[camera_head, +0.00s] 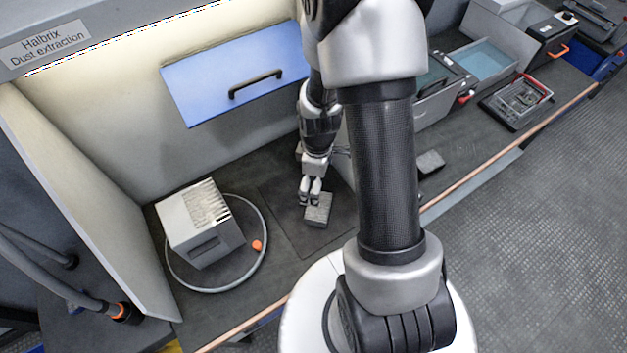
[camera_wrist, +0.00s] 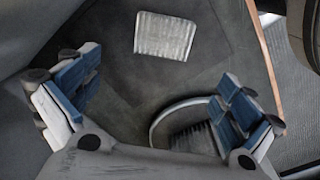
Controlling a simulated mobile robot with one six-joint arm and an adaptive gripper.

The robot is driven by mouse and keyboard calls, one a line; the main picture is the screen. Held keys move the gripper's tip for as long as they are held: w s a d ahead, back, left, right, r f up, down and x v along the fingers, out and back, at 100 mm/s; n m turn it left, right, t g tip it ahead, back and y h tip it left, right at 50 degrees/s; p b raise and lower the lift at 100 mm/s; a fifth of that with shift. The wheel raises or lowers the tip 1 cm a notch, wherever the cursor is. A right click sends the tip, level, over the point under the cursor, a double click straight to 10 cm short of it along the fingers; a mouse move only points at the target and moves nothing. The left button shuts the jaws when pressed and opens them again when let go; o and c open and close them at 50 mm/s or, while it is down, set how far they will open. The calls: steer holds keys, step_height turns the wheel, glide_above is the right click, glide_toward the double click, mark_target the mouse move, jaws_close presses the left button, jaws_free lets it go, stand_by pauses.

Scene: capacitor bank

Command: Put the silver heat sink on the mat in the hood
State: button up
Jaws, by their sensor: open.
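The silver heat sink (camera_head: 319,210), a small finned block, appears to lie flat on the dark mat (camera_head: 285,212) inside the hood. In the wrist view the heat sink (camera_wrist: 164,36) shows at the top, fins up and clear of both fingers. My gripper (camera_head: 311,194) is just behind the heat sink in the head view, pointing down. In the wrist view my gripper (camera_wrist: 155,105) has its blue-padded fingers wide apart with nothing between them. My arm hides part of the hood's right side.
A grey vented box (camera_head: 201,225) with a looped hose and orange plug (camera_head: 257,245) stands left of the mat. The blue hood panel (camera_head: 235,78) hangs above. A small dark block (camera_head: 430,162) lies on the bench at right. The copper-coloured bench edge (camera_head: 470,180) runs along the front.

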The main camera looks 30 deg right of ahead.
steer(key=s+a+r+m+t, duration=0.1)
steer(key=a+r+m, duration=0.15)
steer(key=r, duration=0.75)
steer(key=s+a+r+m+t, duration=0.1)
steer(key=s+a+r+m, duration=0.15)
steer(key=r, duration=0.75)
steer(key=s+a+r+m+t, duration=0.2)
steer(key=s+a+r, duration=0.3)
steer(key=s+r, duration=0.4)
steer(key=shift+s+a+r+m, duration=0.15)
steer(key=shift+s+r+m, duration=0.2)
steer(key=shift+s+m, duration=0.4)
steer(key=shift+w, duration=0.15)
